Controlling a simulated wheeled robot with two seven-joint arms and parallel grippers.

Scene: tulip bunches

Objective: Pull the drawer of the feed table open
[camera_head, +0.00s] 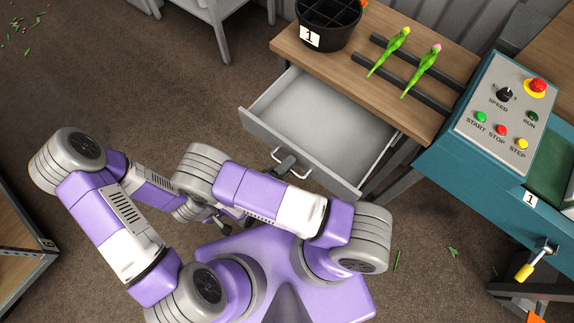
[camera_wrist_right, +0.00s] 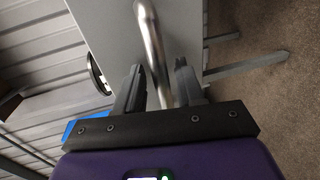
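The feed table (camera_head: 440,120) has a wooden top at the upper right. Its grey drawer (camera_head: 322,110) stands pulled out toward me, empty inside. A metal bar handle (camera_head: 304,175) is on its front panel. My right gripper (camera_head: 288,163) is at this handle. In the right wrist view the handle (camera_wrist_right: 153,50) passes between the two fingers of my right gripper (camera_wrist_right: 159,75); a narrow gap shows beside the bar, so the fingers look apart around it. My left gripper (camera_head: 225,225) is low, near my base, partly hidden by my right arm; its fingers are unclear.
A black bucket (camera_head: 330,30) labelled 1 and two tulip bunches (camera_head: 390,52) (camera_head: 422,70) on dark rails are on the tabletop. A teal control box (camera_head: 500,100) with buttons stands at right. A grey stool (camera_head: 222,20) is behind. The floor left of the drawer is clear.

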